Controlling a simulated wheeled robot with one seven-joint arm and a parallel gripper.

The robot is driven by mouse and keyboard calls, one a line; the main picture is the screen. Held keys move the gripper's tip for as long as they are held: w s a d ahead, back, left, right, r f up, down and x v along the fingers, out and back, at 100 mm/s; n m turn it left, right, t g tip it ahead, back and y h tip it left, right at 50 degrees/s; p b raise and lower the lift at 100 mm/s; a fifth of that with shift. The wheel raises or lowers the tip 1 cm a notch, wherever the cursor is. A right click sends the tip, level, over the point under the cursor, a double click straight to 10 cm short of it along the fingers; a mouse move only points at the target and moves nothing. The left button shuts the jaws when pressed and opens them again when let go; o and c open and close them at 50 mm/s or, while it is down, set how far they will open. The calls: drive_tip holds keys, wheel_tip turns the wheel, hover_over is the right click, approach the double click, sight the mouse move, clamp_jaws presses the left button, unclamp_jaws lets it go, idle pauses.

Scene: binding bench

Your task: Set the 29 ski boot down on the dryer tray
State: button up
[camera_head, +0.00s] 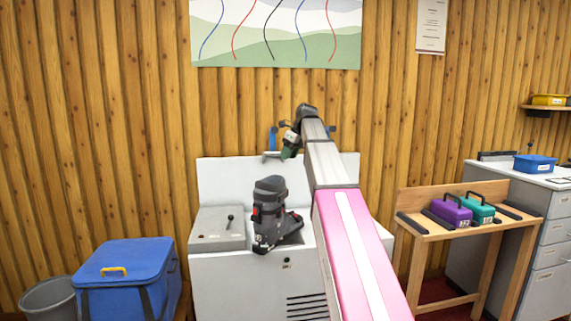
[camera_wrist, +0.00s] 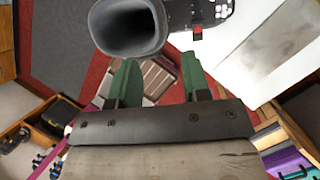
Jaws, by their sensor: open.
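The ski boot (camera_head: 268,212) is dark grey with red details. It stands in the sunken top of the white dryer (camera_head: 240,285), close to its front edge, with its toe to the right. I cannot read a size on it. My gripper (camera_head: 290,154) is above and behind the boot, apart from it. In the wrist view, the green fingers of my gripper (camera_wrist: 159,62) are spread with nothing between them. The boot's open cuff (camera_wrist: 130,28) shows just beyond the fingertips. The boot's sole contact with the tray is not clear.
A grey panel with a lever (camera_head: 218,228) is left of the boot. A blue cooler box (camera_head: 125,275) and a grey bin (camera_head: 48,298) stand at the left. A wooden bench (camera_head: 440,232) at the right holds purple (camera_head: 450,212) and teal (camera_head: 477,209) cases.

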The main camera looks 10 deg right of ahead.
sight(279, 177)
drive_tip(key=shift+o, duration=0.3)
drive_tip(key=shift+s+d+r+n, duration=0.1)
drive_tip(key=shift+s+r+n, duration=0.1)
drive_tip(key=shift+n, duration=0.1)
wheel_tip(279, 177, down, 4)
drive_tip(key=s+d+n+t+y, duration=0.1)
drive_tip(key=s+n+t+y, duration=0.2)
drive_tip(key=n, duration=3.2)
drive_tip(key=shift+n+t+h, duration=0.3)
drive_tip(key=shift+t+h, duration=0.1)
drive_tip(key=shift+t, duration=0.1)
drive_tip(key=x, duration=1)
drive_tip(key=shift+w+a+f, duration=0.15)
drive_tip(key=shift+w, duration=0.1)
drive_tip(key=shift+c, duration=0.4)
